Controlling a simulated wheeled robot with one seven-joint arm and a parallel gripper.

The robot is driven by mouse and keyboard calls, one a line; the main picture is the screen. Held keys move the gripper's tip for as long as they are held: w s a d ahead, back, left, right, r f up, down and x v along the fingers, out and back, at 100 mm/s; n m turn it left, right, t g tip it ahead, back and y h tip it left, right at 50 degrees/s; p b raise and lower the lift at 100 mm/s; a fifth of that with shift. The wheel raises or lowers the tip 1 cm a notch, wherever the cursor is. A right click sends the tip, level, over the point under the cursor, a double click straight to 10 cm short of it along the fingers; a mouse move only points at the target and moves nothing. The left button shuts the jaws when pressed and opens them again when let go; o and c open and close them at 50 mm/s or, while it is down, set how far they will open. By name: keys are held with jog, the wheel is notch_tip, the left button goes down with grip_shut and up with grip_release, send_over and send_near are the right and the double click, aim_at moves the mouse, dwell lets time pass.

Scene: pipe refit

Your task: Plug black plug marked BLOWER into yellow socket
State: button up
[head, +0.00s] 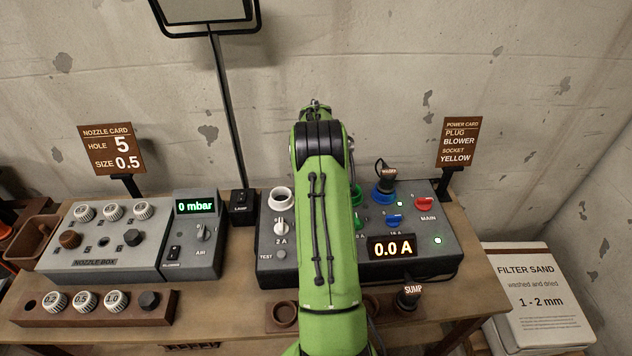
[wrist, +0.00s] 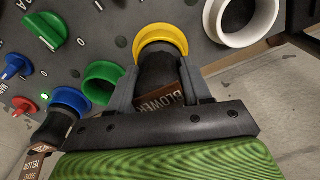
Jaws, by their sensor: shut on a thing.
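In the wrist view, my gripper (wrist: 158,72) is shut on the black plug (wrist: 155,88), whose label reads BLOWER. The plug's front end is at the yellow socket (wrist: 163,35), lined up with its ring. The ring shows around the plug's far side; I cannot tell how deep the plug sits. In the head view my green arm hides the gripper, the plug and the yellow socket.
The power box (head: 420,263) reads 0.0 A. A white socket (head: 280,194) and a green socket (wrist: 103,83) flank the yellow one. A blue socket (head: 382,195) holds another black plug (head: 387,172). The SUMP plug (head: 408,295) stands at the table's front.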

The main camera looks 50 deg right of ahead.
jog(key=o, duration=1.6)
jog(key=shift+o, duration=0.2)
jog(key=shift+r, duration=0.1)
jog(key=shift+r+p, duration=2.95)
jog(key=shift+r, duration=0.8)
jog(key=shift+f, duration=0.1)
